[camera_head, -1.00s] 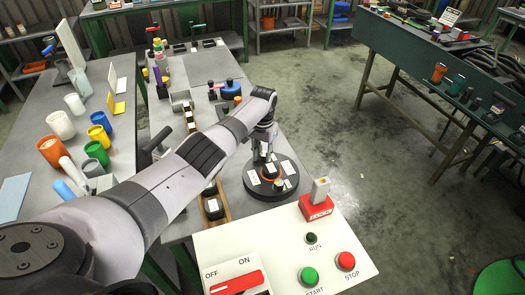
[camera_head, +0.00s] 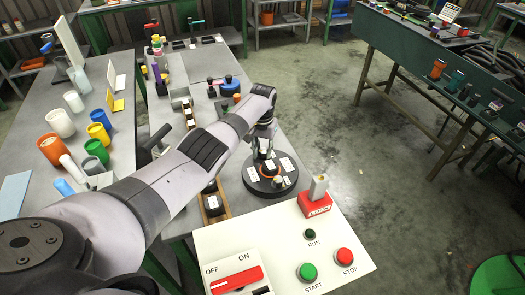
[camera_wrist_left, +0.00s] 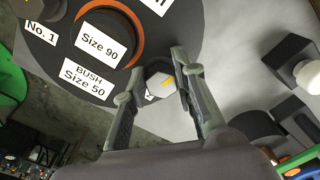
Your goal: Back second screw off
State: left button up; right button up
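A round dark disk (camera_head: 257,186) with white labels and an orange ring lies at the near end of the middle bench, under my left gripper (camera_head: 264,147). The left wrist view shows the disk (camera_wrist_left: 185,25) close up, with labels reading "No. 1", "Size 90" and "BUSH Size 50". A gap shows on the left; contact on the right is unclear. My right gripper is not in view.
Cups crowd the left bench. Open floor lies to the right.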

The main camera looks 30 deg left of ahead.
aim_at(263, 153)
pick_arm(q)
jog(key=o, duration=0.4)
jog(key=shift+o, duration=0.2)
notch_tip(263, 153, up, 12)
dwell(0.5)
